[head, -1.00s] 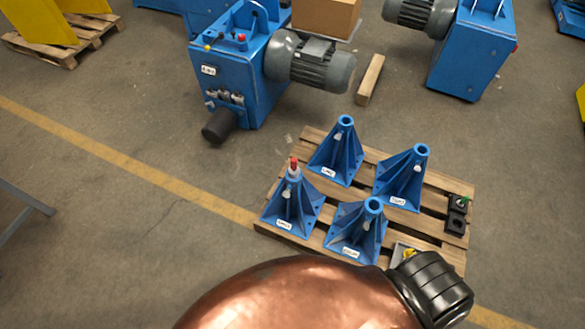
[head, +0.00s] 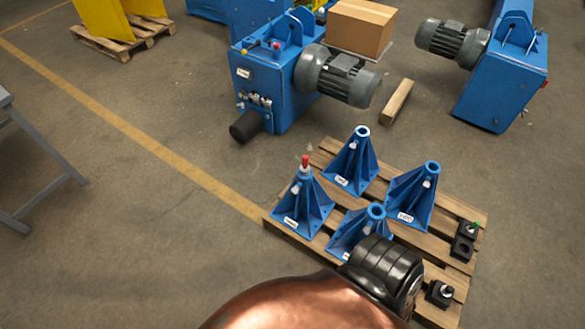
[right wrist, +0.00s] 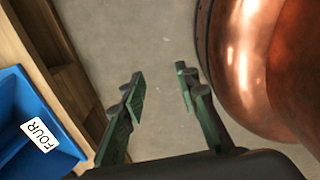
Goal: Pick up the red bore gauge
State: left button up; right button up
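The red bore gauge (head: 305,163) stands upright at the top of the left blue pedestal (head: 299,205) on the pallet, its red end up. In the head view a copper and black part of my own arm covers part of the front pedestal (head: 345,238); neither gripper shows there. In the right wrist view my right gripper (right wrist: 160,92) is open, with two dark green fingers apart and bare floor between them. It is beside the pallet and a blue pedestal labelled FOUR (right wrist: 15,110). The gauge does not show in that view. My left gripper is out of view.
The wooden pallet (head: 330,146) carries several pedestals and two black blocks (head: 462,247), (head: 440,294) at its right side; the farther block has a green-tipped piece. A blue machine (head: 265,95), a wooden beam (head: 397,101) and a cardboard box (head: 360,28) stand behind. Floor left of the pallet is clear.

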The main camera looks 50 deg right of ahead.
aim_at(305, 168)
jog(key=z, duration=0.15)
jog(key=i, duration=0.95)
jog(key=z, duration=0.35)
